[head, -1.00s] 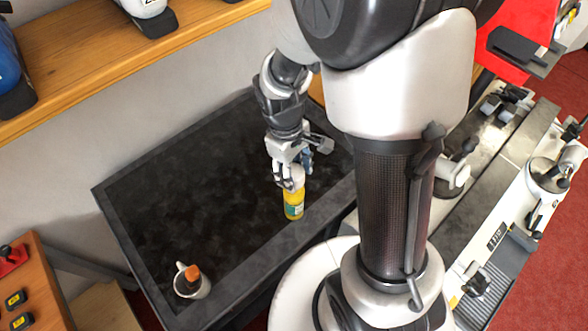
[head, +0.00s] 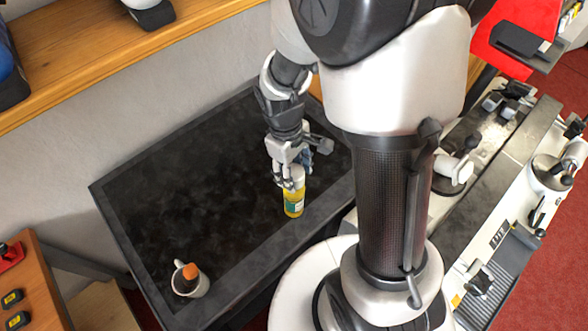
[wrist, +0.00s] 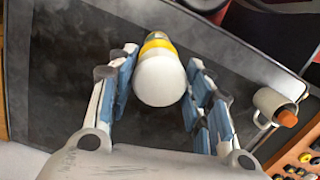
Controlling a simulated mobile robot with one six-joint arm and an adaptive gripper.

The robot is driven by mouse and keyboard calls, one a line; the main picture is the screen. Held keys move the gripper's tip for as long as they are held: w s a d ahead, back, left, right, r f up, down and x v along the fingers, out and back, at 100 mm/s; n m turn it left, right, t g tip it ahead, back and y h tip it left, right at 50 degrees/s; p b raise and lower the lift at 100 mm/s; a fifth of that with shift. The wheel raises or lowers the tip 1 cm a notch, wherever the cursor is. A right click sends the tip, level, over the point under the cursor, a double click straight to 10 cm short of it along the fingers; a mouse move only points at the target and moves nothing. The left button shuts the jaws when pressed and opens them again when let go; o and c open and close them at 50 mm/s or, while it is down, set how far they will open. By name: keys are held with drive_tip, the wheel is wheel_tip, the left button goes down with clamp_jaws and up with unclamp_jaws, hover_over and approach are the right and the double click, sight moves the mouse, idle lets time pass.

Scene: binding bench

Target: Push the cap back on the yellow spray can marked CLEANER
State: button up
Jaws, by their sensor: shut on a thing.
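The yellow spray can (head: 293,204) stands upright on the dark bench top near its front edge. It has a green and pale label, too small to read. The white cap (wrist: 161,79) is at the top of the can, in line with it; in the wrist view it hides most of the can, leaving a yellow band (wrist: 157,45) beyond it. I cannot tell whether the cap is fully seated. My gripper (head: 292,185) points down over the can, shut on the white cap, with a finger on each side of it in the wrist view (wrist: 161,92).
A white mug (head: 204,287) with an orange-topped thing (head: 190,271) in it stands at the bench's front left corner. The dark bench top (head: 190,190) is otherwise clear. A wooden shelf (head: 200,28) runs along the wall behind. Machinery (head: 500,200) stands at the right.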

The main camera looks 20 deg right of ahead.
drive_tip(key=shift+f+b, duration=0.75)
drive_tip(key=shift+f, duration=0.35)
idle(1.1)
drive_tip(key=o, duration=0.8)
drive_tip(key=shift+o, duration=0.2)
drive_tip(key=o, duration=0.4)
drive_tip(key=shift+r, duration=0.1)
drive_tip(key=shift+r+p, duration=3)
drive_tip(key=shift+r, duration=0.5)
